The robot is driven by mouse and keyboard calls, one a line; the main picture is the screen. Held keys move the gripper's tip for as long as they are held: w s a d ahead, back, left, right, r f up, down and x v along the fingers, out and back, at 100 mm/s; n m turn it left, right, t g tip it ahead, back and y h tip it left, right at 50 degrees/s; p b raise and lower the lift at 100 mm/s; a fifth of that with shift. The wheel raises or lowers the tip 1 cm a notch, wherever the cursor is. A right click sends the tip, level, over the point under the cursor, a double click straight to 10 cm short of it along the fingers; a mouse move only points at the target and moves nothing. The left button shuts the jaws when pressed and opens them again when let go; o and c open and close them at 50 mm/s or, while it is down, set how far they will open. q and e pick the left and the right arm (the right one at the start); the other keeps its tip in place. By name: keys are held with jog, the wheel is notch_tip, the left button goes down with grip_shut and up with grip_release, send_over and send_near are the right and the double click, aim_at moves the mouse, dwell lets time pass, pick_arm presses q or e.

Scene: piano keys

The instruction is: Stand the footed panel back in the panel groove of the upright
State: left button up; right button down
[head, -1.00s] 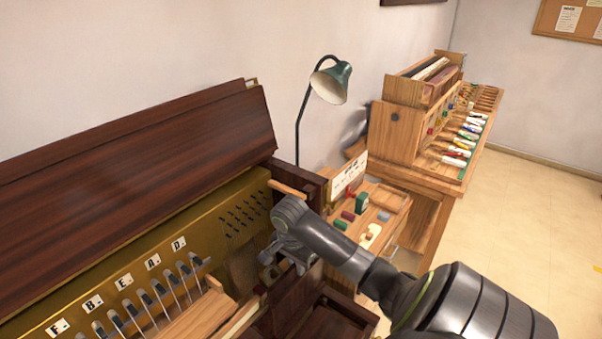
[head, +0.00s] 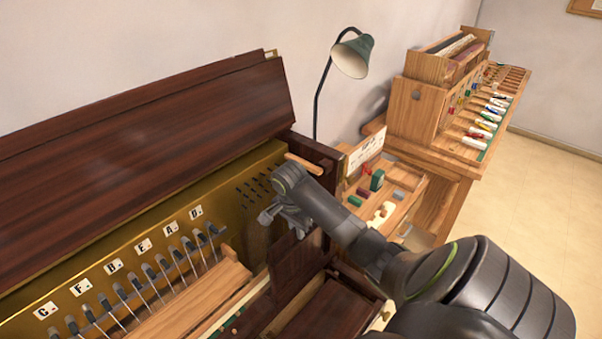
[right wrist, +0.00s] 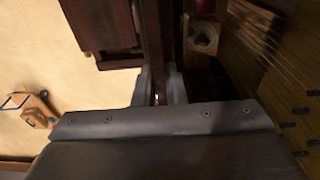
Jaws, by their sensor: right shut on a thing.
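The upright (head: 150,105) is a piano with its dark brown lid raised, a gold plate inside and lettered tags over a row of hammers. My right gripper (head: 275,213) is over the upright's right end, in front of the gold plate. It is shut on a dark brown wooden board, which I take as the footed panel (head: 288,255); it hangs below the fingers. In the right wrist view the panel (right wrist: 152,40) shows edge-on between the two fingers (right wrist: 158,85). Its feet and the panel groove cannot be made out. My left gripper is not in view.
A wooden side bench (head: 405,190) with small coloured blocks and a card stands right of the upright. A green lamp (head: 352,55) rises behind. A longer workbench (head: 450,140) with tools is further back. Open floor (head: 545,190) lies to the right.

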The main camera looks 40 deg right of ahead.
jog(key=shift+w+d+f+b, duration=0.15)
jog(key=shift+w+d+f, duration=0.15)
jog(key=shift+w+f, duration=0.35)
jog(key=shift+w+d+f+b, duration=0.1)
jog(key=shift+w+d+f, duration=0.25)
jog(key=shift+f, duration=0.6)
jog(key=shift+w+d+f+b, duration=0.15)
jog(key=shift+w+d+f, duration=0.1)
jog(key=shift+w+f, duration=0.45)
jog(key=shift+s+f, duration=0.15)
jog(key=shift+p, duration=0.4)
dwell(0.4)
dwell(0.3)
jog(key=c, duration=1.4)
grip_release()
jog(key=shift+s, duration=0.1)
